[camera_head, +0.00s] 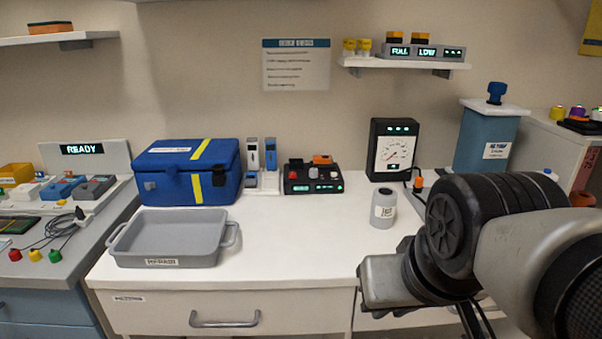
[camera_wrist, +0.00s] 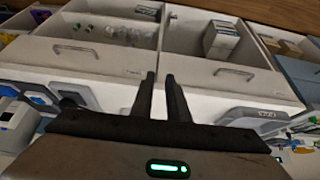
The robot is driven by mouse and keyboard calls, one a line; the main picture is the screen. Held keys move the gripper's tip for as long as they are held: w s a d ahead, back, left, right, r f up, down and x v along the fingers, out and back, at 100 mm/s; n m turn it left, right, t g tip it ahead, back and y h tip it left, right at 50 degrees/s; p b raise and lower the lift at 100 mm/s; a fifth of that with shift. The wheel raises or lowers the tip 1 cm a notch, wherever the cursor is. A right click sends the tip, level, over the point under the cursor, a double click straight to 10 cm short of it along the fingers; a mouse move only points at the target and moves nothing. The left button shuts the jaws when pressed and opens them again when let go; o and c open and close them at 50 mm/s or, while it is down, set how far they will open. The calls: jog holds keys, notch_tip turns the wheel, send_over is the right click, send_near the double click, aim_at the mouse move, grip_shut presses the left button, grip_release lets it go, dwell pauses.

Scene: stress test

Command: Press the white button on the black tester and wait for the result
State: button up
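A black tester (camera_head: 313,180) sits at the back of the white counter, right of a blue case. It has a small lit display, a row of small controls and an orange part on top. A small white knob or button (camera_head: 337,173) shows at its right end; its details are too small to tell. My gripper's grey housing (camera_head: 388,282) is in front of the counter at lower right, well apart from the tester; its fingers are hidden there. In the wrist view my gripper (camera_wrist: 161,76) has two dark fingers with a narrow empty gap. The tester is not identifiable there.
The blue case (camera_head: 165,175), a grey tray (camera_head: 165,237), a grey canister (camera_head: 383,208) and a black gauge box (camera_head: 392,150) with a cable stand on the counter. The counter's middle is clear. The wrist view shows compartments with handled fronts (camera_wrist: 195,62).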

grip_shut()
dwell(1.2)
